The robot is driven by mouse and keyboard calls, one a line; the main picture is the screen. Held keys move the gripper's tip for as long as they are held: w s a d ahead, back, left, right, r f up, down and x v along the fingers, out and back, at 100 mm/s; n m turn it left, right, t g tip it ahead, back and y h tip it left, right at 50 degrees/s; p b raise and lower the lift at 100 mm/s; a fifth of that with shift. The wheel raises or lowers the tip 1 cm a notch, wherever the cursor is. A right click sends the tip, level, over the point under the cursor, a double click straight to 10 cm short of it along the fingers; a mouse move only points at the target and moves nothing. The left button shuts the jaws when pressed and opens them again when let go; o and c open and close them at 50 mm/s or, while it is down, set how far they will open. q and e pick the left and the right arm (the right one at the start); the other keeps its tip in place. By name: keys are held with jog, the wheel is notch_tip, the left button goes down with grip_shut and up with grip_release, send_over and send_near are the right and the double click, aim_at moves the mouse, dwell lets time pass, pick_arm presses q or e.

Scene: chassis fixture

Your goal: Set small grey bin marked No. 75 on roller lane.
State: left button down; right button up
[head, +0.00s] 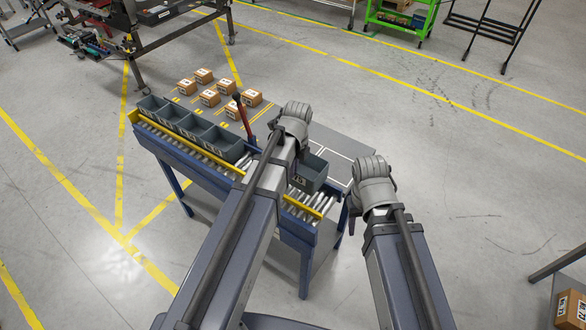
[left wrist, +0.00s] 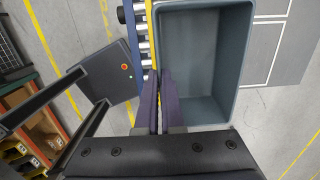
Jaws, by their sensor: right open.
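The small grey bin (head: 312,172), with a white label that seems to read 75, is at the right end of the roller lane (head: 302,203). It appears large and empty in the left wrist view (left wrist: 205,60). My left gripper (left wrist: 160,100) is shut, its two fingers close together on either side of the bin's left wall. In the head view my left arm hides those fingers. Rollers show beside the bin; I cannot tell whether its base touches them. My right gripper (head: 352,213) is open and empty, right of the lane's end.
Several grey bins (head: 195,128) stand in a row on the lane's left part. Small cardboard boxes (head: 209,97) sit on the grey table behind. A red and black upright tool (head: 242,115) stands near my left arm. Open floor (head: 470,190) lies to the right.

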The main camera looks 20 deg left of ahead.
aim_at(293, 185)
pick_arm(q)
jog(key=shift+f+b, duration=2.1)
jog(key=shift+f, duration=0.35)
jog(key=shift+f, duration=0.1)
jog(key=shift+f+b, duration=1.3)
jog(key=shift+b, duration=0.1)
jog(key=c, duration=1)
grip_release()
jog(key=shift+r, duration=0.2)
